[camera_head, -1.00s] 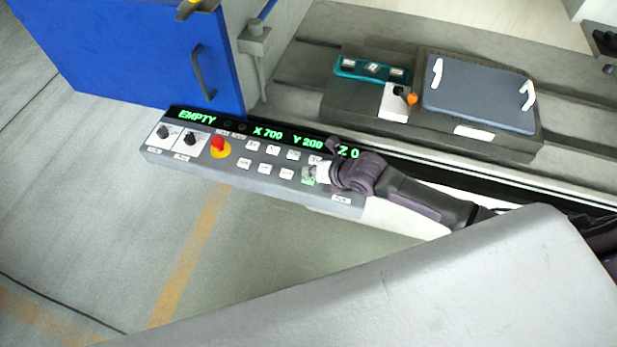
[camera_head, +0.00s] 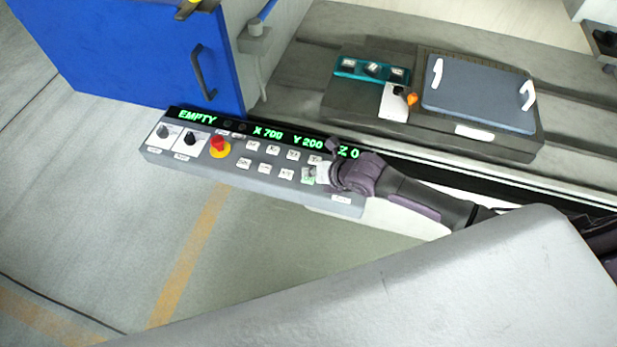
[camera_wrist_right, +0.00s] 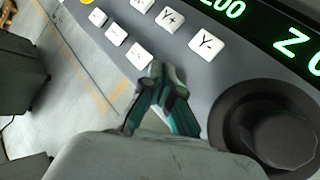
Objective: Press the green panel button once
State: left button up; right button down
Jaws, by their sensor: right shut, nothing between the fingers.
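The control panel (camera_head: 290,187) is a grey bar with a black strip of green text, reading EMPTY, X 700, Y 200 and Z 0. The green button (camera_head: 308,180) is near its right end, mostly covered by my right gripper (camera_head: 313,174). In the right wrist view, my right gripper (camera_wrist_right: 157,70) is shut and empty, its tips low over the panel face below the Y- button (camera_wrist_right: 206,43). My left gripper is not in view.
White buttons (camera_head: 264,168) sit close beside the tips. A red stop button (camera_head: 219,145) on yellow and two black knobs (camera_head: 190,139) are further left. A blue door (camera_head: 130,50) stands behind. A machine bed with a grey-blue plate (camera_head: 478,92) lies at the back right.

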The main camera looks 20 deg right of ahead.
aim_at(310, 180)
jog(key=shift+f, duration=0.3)
jog(key=shift+f+b, duration=0.35)
jog(key=shift+f, duration=0.05)
dwell(0.5)
dwell(0.3)
jog(key=shift+r+p, duration=0.8)
jog(key=shift+r, duration=0.05)
notch_tip(310, 180, up, 5)
jog(key=p, duration=0.4)
jog(key=shift+p, duration=0.35)
